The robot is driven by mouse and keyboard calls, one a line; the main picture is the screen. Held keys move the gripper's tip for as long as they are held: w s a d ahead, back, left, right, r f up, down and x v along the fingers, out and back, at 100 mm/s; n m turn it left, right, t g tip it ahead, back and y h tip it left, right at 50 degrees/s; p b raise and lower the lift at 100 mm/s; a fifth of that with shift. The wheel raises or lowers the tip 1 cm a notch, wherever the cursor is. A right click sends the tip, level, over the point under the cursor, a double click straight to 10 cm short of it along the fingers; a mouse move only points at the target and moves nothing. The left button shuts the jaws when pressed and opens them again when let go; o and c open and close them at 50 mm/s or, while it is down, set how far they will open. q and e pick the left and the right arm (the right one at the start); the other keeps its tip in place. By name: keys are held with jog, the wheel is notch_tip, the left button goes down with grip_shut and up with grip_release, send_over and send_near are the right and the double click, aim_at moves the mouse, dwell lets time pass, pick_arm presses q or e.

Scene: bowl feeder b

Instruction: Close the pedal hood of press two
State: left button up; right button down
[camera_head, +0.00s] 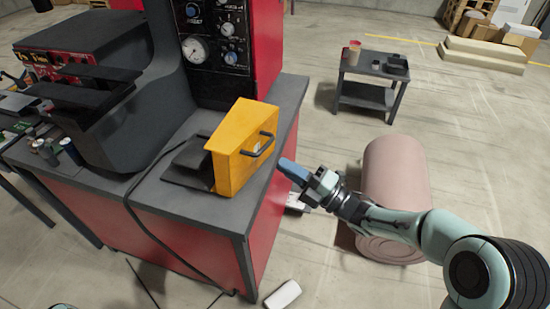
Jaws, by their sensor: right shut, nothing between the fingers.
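The yellow pedal hood (232,165) stands on the dark top of the red press bench (208,216), close to its right edge. A dark bar handle (262,145) is on its right-hand face. A black flat pedal part (189,165) shows at its left side; whether the hood is fully closed over it I cannot tell. My right gripper (288,168) comes in from the right. Its blue-grey fingers are shut and empty, just right of the hood and a little below the handle, apparently apart from both. My left gripper is not in view.
The black press body (115,125) and gauge panel (213,50) rise behind the hood. A black cable (135,205) runs over the bench front. A pink drum (395,180) stands behind my right arm. A small dark cart (365,95) is farther back.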

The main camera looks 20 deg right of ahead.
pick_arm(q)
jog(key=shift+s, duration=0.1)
pick_arm(e)
jog(key=shift+x, duration=1.95)
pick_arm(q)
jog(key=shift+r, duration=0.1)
